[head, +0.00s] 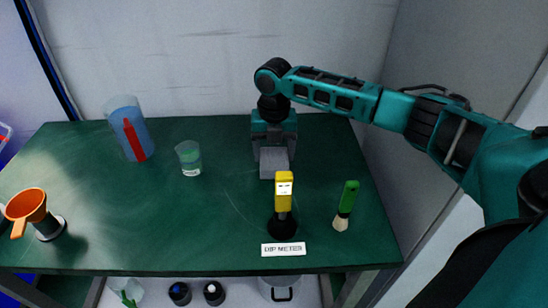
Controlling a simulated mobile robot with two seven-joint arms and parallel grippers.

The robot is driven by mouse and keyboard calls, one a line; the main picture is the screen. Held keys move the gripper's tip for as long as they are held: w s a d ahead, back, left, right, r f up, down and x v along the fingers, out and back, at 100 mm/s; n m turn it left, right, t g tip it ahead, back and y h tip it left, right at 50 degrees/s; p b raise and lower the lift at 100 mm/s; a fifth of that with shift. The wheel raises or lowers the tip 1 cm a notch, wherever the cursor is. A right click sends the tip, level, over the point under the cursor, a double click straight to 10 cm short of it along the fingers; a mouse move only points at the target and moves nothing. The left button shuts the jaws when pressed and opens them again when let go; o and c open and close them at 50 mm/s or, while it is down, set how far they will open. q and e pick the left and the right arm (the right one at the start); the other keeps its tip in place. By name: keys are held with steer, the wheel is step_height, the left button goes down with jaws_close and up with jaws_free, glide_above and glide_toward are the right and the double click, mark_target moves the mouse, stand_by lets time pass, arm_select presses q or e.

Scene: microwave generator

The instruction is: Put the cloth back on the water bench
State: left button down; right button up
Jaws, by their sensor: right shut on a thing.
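My right gripper (273,148) reaches over the back right part of the green bench (130,235), pointing down. It is shut on a grey, flat-sided, block-like thing, which looks like the folded cloth (273,164). The cloth shows between and below the fingers, at or just above the bench top; I cannot tell if it touches. My left gripper is not in view.
A yellow dip meter (284,192) stands in a dark holder behind a label (283,249). A green-handled brush (346,205) lies right. A glass (188,158), a blue-filled jug (131,130) and an orange funnel (28,207) stand left. The centre-left is clear.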

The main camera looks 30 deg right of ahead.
mark_target(274, 153)
steer(key=shift+f, duration=0.75)
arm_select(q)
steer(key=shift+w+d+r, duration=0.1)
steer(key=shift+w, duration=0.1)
arm_select(e)
steer(key=shift+f, duration=0.1)
steer(key=shift+f, duration=0.1)
steer(key=o, duration=1)
arm_select(q)
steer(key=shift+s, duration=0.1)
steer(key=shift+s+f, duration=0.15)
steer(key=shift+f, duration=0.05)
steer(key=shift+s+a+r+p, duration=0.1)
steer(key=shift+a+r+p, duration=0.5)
steer(key=shift+p, duration=0.6)
arm_select(e)
step_height(274, 153, up, 12)
steer(key=shift+r, duration=0.15)
